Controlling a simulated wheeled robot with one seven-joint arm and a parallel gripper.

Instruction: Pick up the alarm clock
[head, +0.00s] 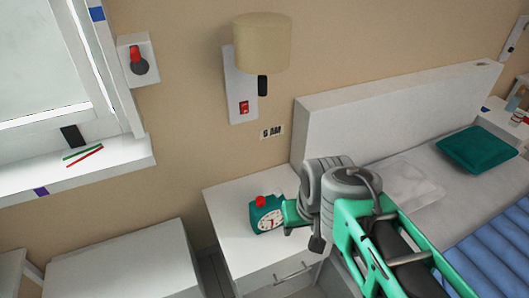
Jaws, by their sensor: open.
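A teal alarm clock (264,218) with a white face and a red top stands upright on a white nightstand (229,205) beside the bed. My gripper (286,219) is open at the right side of the clock, very close to it. Its green fingers partly overlap the clock's right edge in the picture. I cannot tell whether they touch the clock. The rest of my arm comes in from the lower right and hides part of the nightstand and bed.
A wall lamp (262,42) hangs above the nightstand. The bed's white headboard (395,105) stands close on the right, with a green pillow (476,150) beyond. A low white cabinet (125,262) is at lower left. The nightstand top is clear left of the clock.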

